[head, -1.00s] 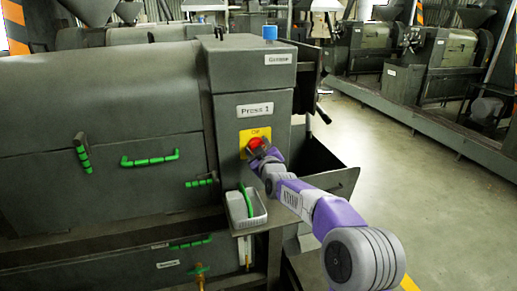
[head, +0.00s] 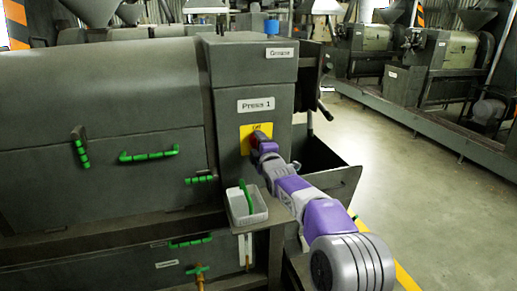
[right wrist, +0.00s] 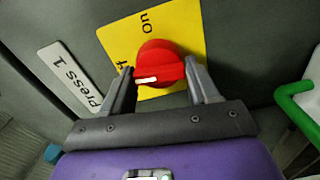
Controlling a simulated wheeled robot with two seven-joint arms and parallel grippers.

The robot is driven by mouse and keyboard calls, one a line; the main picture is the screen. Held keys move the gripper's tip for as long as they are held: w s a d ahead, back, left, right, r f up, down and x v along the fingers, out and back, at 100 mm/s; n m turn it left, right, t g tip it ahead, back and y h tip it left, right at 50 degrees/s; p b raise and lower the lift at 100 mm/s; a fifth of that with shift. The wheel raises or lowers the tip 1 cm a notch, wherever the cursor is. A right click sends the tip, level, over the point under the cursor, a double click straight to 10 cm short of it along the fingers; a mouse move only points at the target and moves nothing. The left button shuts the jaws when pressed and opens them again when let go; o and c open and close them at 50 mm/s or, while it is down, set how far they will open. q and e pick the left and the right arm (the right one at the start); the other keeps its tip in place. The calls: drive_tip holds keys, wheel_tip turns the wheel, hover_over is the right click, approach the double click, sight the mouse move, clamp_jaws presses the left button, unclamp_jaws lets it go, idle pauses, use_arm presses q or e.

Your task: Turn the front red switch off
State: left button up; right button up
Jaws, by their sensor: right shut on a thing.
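The red switch (right wrist: 160,62) is a round knob with a raised grip on a yellow plate (right wrist: 118,38). A white mark on the knob lies on its side towards the partly hidden "Off" label in the right wrist view. My right gripper (right wrist: 160,77) has one finger on each side of the knob and is shut on it. In the head view the yellow plate (head: 247,140) is on the Press 1 panel, and my right gripper (head: 261,145) covers most of the switch. My left gripper is not in view.
A white tray (head: 246,218) with a green-handled thing sits just below the switch. Green handles (head: 149,156) stick out from the press body on the left. An open dark bin (head: 335,180) is right of the panel. The floor farther right is clear.

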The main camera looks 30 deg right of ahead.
drive_tip(key=shift+f+n+b, duration=0.1)
drive_tip(key=shift+n+b, duration=0.2)
drive_tip(key=shift+n, duration=0.4)
drive_tip(key=o, duration=0.9)
drive_tip(key=shift+o, duration=0.2)
drive_tip(key=v, duration=0.7)
drive_tip(key=shift+s, duration=0.3)
